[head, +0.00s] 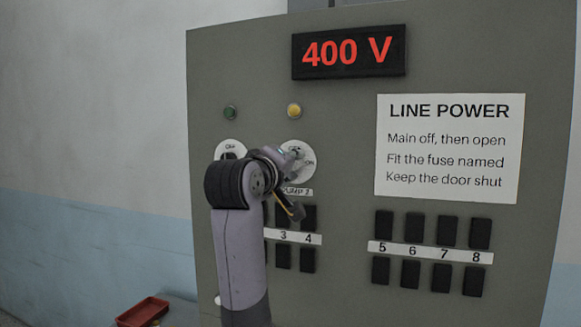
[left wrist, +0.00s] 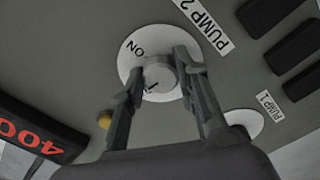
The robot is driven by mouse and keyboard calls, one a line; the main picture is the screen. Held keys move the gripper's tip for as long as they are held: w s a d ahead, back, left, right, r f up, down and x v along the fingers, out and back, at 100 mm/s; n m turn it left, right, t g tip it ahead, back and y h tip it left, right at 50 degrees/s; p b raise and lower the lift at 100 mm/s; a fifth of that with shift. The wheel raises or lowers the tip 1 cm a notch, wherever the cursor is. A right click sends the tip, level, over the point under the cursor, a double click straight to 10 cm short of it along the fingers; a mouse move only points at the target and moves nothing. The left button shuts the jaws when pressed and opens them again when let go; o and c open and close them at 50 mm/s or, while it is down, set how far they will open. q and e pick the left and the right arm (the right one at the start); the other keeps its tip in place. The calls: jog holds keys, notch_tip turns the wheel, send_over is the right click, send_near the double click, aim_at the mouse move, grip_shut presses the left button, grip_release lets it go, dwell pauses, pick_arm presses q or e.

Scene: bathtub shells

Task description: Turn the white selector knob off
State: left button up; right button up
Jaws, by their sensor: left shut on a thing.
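The white selector knob (left wrist: 158,74) sits on a round white dial plate (left wrist: 135,52) with the word ON, beside a PUMP 2 label (left wrist: 201,22). A dark pointer line shows on the knob. My left gripper (left wrist: 160,66) is shut on the knob, one finger on each side. In the head view my left gripper (head: 289,158) is at the right-hand dial plate (head: 306,171) and hides much of the knob there. My right gripper is not in view.
A second dial (head: 229,147) is just left, partly behind my left arm. Green (head: 230,112) and yellow (head: 294,110) lamps sit above the dials. Black fuse blocks (head: 414,227) fill the lower panel. A display (head: 349,51) reads 400 V. A red tray (head: 142,312) lies low left.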

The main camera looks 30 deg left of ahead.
pick_arm(q)
jog(key=shift+n, duration=0.9)
jog(key=o, duration=1.2)
jog(key=shift+c, duration=0.2)
jog(key=v, duration=1.2)
jog(key=shift+a, duration=0.1)
